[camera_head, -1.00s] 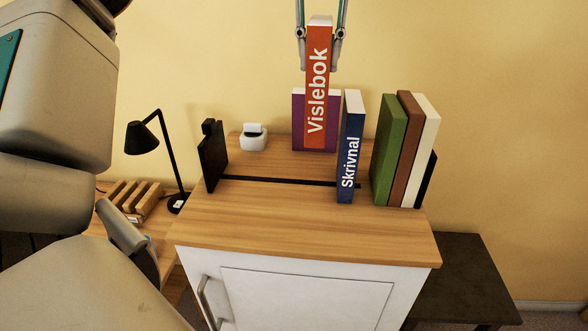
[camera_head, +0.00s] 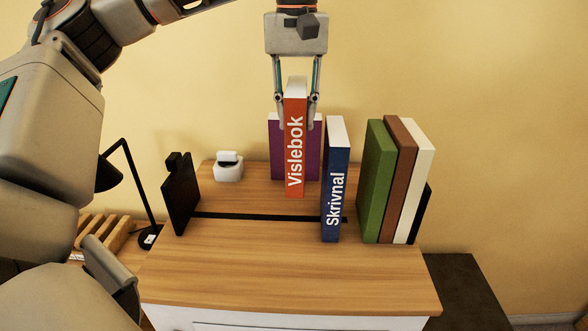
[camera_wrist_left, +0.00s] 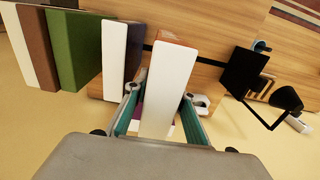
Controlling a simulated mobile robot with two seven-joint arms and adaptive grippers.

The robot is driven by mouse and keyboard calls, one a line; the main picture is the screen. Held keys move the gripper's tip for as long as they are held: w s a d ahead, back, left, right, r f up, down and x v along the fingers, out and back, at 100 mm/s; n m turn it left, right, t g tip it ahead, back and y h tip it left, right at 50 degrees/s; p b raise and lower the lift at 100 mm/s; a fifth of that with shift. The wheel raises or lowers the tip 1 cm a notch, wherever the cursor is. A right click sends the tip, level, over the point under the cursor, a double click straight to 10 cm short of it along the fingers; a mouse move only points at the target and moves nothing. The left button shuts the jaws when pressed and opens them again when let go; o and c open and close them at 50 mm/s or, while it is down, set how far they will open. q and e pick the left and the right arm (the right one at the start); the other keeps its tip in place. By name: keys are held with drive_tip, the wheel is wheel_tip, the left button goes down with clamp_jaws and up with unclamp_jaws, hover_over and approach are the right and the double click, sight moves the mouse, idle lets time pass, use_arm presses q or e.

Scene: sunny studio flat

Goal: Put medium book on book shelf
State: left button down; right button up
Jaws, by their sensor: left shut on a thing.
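My left gripper (camera_head: 297,123) is shut on the orange-red "Vislebok" book (camera_head: 295,150) and holds it upright, spine forward. The book's white top edge shows between the fingers in the left wrist view (camera_wrist_left: 170,88). It is over the wooden holder on the cabinet, behind the black rail (camera_head: 255,216); I cannot tell whether its bottom touches the wood. The blue "Skrivnal" book (camera_head: 336,195) stands just right of it. A purple book (camera_head: 314,160) is behind it, partly hidden. My right gripper is not in view.
Green (camera_head: 376,185), brown (camera_head: 400,190) and cream (camera_head: 417,190) books stand at the right against a black bookend (camera_head: 424,215). Another black bookend (camera_head: 181,195) stands left, with a white device (camera_head: 228,168) behind. A black lamp (camera_head: 135,185) is further left. The cabinet top (camera_head: 270,262) is clear in front.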

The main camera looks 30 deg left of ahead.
sight(296, 166)
use_arm(q)
wheel_tip(296, 166, down, 12)
drive_tip(key=shift+r, duration=0.2)
idle(0.4)
drive_tip(key=c, duration=1.7)
unclamp_jaws()
drive_tip(key=shift+f, duration=0.1)
wheel_tip(296, 166, up, 12)
drive_tip(key=shift+r, duration=0.15)
